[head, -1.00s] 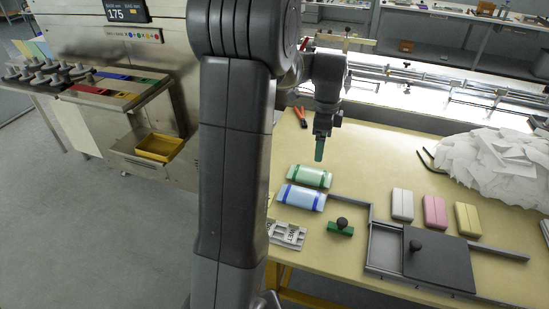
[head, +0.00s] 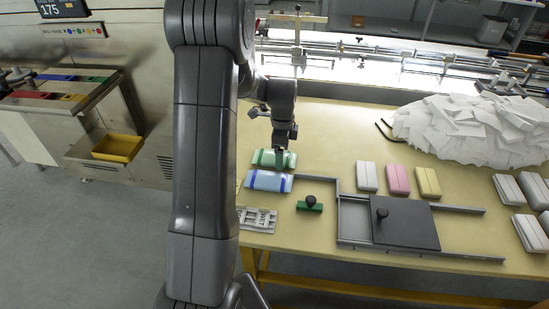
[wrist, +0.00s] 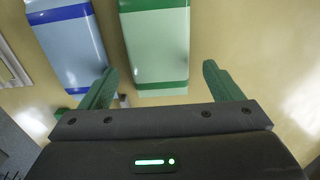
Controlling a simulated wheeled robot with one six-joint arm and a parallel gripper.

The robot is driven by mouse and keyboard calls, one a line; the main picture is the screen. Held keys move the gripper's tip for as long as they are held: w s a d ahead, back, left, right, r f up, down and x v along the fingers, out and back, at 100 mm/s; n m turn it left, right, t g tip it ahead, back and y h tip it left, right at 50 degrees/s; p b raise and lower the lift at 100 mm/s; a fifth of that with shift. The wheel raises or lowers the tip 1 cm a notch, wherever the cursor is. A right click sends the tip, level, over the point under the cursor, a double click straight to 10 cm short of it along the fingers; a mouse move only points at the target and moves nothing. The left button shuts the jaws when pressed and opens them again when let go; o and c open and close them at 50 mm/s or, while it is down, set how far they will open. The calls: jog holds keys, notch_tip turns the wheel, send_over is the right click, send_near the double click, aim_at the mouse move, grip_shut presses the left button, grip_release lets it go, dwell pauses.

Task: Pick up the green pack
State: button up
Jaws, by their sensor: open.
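The green pack (head: 268,159) is pale green with darker green end bands and lies on the table. It also shows in the wrist view (wrist: 155,45), where its near end is close to the gap between my fingers. My gripper (head: 282,155) is open, with green fingers, just above the pack's right part in the head view. In the wrist view my gripper (wrist: 160,85) has one finger on each side of the pack's line, with nothing held. I cannot tell whether a finger touches the pack.
A blue pack (head: 268,181) lies close beside the green one; it also shows in the wrist view (wrist: 68,45). A green block with a black knob (head: 310,204), a grey sliding plate (head: 405,225), white, pink (head: 398,179) and yellow packs, and a white paper heap (head: 470,130) share the table.

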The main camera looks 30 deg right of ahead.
jog(key=shift+f, duration=0.85)
jog(key=c, duration=1)
jog(key=shift+c, duration=0.2)
jog(key=shift+r, duration=0.1)
